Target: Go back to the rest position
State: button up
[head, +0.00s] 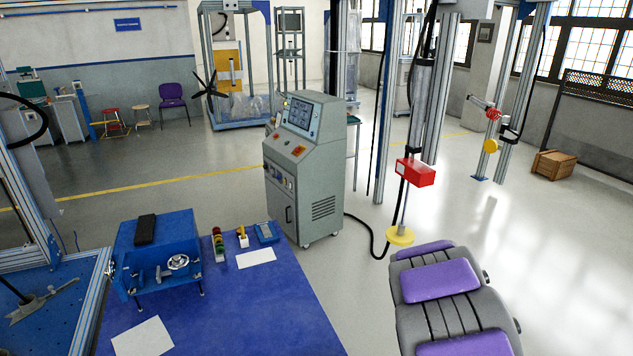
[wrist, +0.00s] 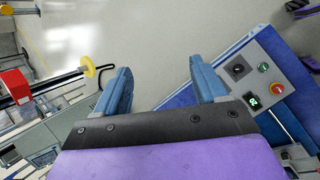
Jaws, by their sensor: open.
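My gripper (wrist: 163,85) shows in the wrist view, with its two blue fingers spread wide apart. Nothing is between the fingers; bare grey floor shows beyond them. A grey control panel (wrist: 262,82) with a black knob, a red button and a green display lies just to the right of the right finger in that view. I cannot tell whether they touch or are only in line. My gripper's fingers do not show in the head view.
A blue table (head: 255,310) is at lower left in the head view. A grey control cabinet (head: 305,165) stands beyond it. A yellow disc (head: 400,236) hangs on a rod below a red box (head: 416,172). A wooden crate (head: 553,165) is far right. Open floor lies right.

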jog(key=s+a+r+m+g+h, duration=0.1)
jog(key=s+a+r+m+g, duration=0.15)
jog(key=s+r+m, duration=0.8)
jog(key=s+a+r+m+g+y, duration=0.1)
jog(key=s+a+r+y, duration=0.1)
jog(key=s+a, duration=0.3)
jog(key=s+a+r+m+g+y, duration=0.1)
jog(key=s+a, duration=0.4)
jog(key=s, duration=0.8)
jog(key=s+a+r+m+g+y, duration=0.1)
jog(key=s+a+r, duration=0.3)
jog(key=s, duration=0.5)
jog(key=shift+s+a+g+y, duration=0.25)
jog(key=shift+a+g+y, duration=0.2)
jog(key=shift+a+y, duration=0.45)
jog(key=shift+m, duration=0.25)
